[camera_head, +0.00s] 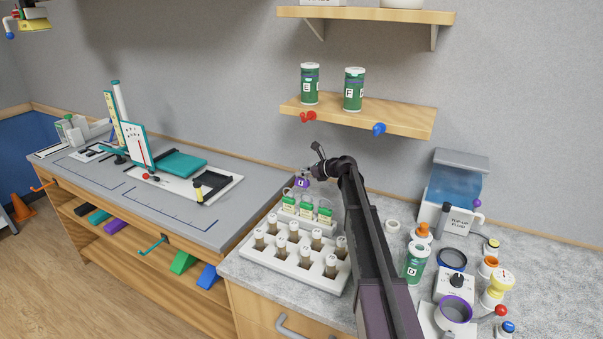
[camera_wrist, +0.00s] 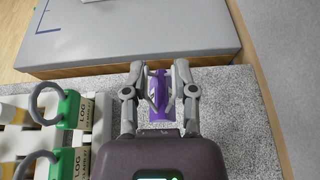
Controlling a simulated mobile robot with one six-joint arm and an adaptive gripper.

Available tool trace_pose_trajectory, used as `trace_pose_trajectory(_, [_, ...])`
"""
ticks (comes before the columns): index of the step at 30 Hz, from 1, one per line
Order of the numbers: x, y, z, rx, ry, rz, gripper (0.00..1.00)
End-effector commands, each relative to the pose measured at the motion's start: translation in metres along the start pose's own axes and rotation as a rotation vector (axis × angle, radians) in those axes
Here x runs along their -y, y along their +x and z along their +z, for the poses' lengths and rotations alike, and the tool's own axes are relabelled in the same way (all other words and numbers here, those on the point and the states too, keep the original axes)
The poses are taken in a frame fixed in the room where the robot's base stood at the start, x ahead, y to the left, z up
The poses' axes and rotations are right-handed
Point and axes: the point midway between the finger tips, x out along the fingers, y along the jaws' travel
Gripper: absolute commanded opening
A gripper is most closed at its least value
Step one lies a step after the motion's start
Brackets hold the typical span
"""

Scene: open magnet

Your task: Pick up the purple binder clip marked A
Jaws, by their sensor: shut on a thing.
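The purple binder clip (camera_wrist: 159,92) is between the two fingers of my gripper (camera_wrist: 160,88) in the wrist view. The fingers are shut on it, one on each side. In the head view the purple clip (camera_head: 302,183) shows at the end of my arm, with a small pale label on it whose letter I cannot read for sure. My gripper (camera_head: 307,175) there is partly hidden by my own wrist. The clip is just behind the rack with green-labelled containers. I cannot tell whether it touches the counter.
A white rack (camera_head: 282,262) of several capped vials stands in front of the green-labelled containers (camera_head: 306,211). A grey workbench (camera_head: 215,190) lies to the left. A green canister (camera_head: 414,262) and several jars stand right of my arm. A shelf (camera_head: 390,118) hangs above.

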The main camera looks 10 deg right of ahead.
Motion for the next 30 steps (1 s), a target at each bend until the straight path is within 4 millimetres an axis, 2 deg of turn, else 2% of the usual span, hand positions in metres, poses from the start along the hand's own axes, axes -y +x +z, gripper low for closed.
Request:
trace_pose_trajectory(1, [0.0,-0.003,0.008,0.0,0.0,0.0,0.0])
trace_pose_trajectory(9, [0.0,-0.008,0.019,0.0,0.0,0.0,0.0])
trace_pose_trajectory(30, [0.0,-0.009,0.02,0.0,0.0,0.0,0.0])
